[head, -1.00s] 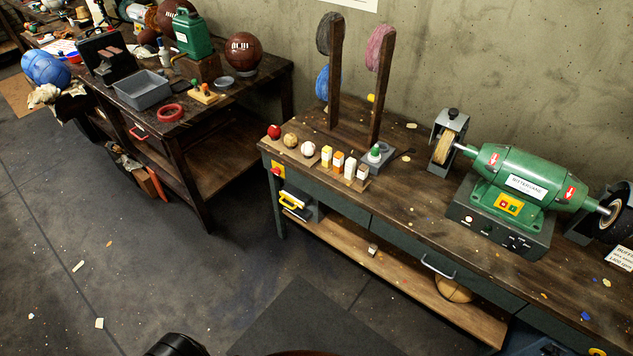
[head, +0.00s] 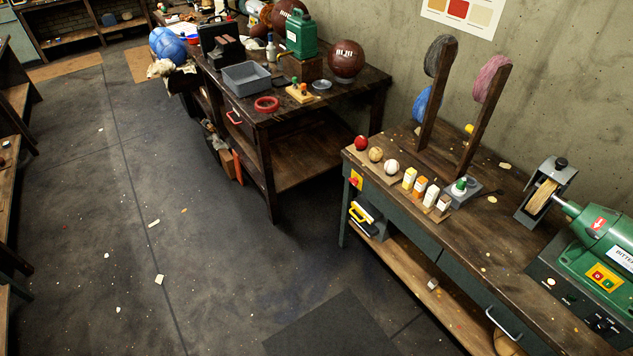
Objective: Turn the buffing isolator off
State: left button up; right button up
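The likely buffing isolator is a small yellow plate with a red knob (head: 355,180), on the left end of the green-framed buffing bench (head: 440,258), just below the top. The knob is too small to tell its setting. The green buffing machine (head: 605,258) stands at the right on the bench, cut off by the picture edge. It carries its own yellow plate with a red and a green button (head: 602,278). Neither of my grippers is in view.
A dark wooden table (head: 330,103) with balls, a grey tray (head: 247,77) and a green can (head: 301,36) stands behind, left of the bench. A yellow-handled case (head: 368,218) sits on the lower shelf. The floor (head: 190,250) at left is mostly clear.

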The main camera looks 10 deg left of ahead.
aim_at(355, 181)
jog(key=k, duration=0.55)
jog(key=u, duration=1.05)
jog(key=i, duration=0.7)
jog(key=u, duration=0.8)
jog(key=i, duration=0.7)
jog(key=z, duration=0.8)
jog(key=i, duration=0.9)
jog(key=z, duration=0.95)
